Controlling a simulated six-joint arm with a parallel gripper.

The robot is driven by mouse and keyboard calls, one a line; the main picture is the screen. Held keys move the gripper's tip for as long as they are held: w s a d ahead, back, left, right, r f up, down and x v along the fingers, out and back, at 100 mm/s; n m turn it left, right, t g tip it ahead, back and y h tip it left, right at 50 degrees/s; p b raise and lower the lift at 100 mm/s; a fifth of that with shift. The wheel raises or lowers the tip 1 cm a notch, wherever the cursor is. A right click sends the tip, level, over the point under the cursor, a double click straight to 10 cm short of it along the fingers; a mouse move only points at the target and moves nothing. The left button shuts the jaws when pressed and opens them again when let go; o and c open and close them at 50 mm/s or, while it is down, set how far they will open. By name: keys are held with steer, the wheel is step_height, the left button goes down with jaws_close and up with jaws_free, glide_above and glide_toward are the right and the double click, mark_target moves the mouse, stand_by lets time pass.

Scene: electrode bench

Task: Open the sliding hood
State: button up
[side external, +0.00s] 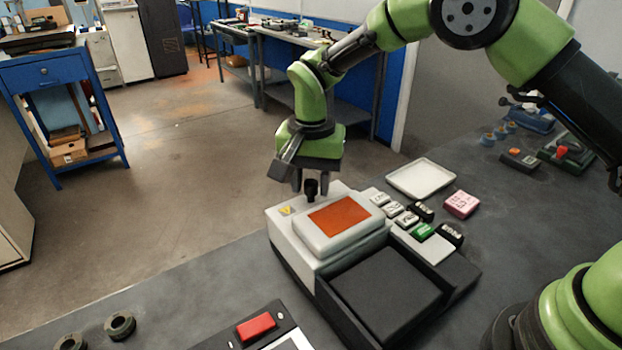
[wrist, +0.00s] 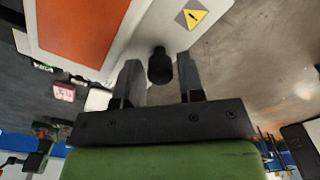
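The hood, a pale raised cover with an orange window (side external: 340,216), sits on the white left part of the bench machine. Part of it shows large at the upper left of the wrist view (wrist: 85,25). A short black knob (side external: 311,188) stands on the white body near the hood's far edge; it also shows in the wrist view (wrist: 160,68). My gripper (side external: 311,184) points down at the knob. In the wrist view its fingers (wrist: 159,64) are open, one on each side of the knob, with visible gaps. Nothing is held.
A black rectangular bed (side external: 386,291) lies right of the hood. Several labelled blocks, including a green one (side external: 422,231) and a pink one (side external: 461,204), stand behind it near a white tray (side external: 421,178). A red-button box (side external: 257,326) is at the front. A yellow warning label (wrist: 192,15) is near the knob.

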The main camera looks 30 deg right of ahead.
jaws_close()
steer(key=s, duration=1.2)
jaws_free()
step_height(320, 180, up, 10)
stand_by(0.5)
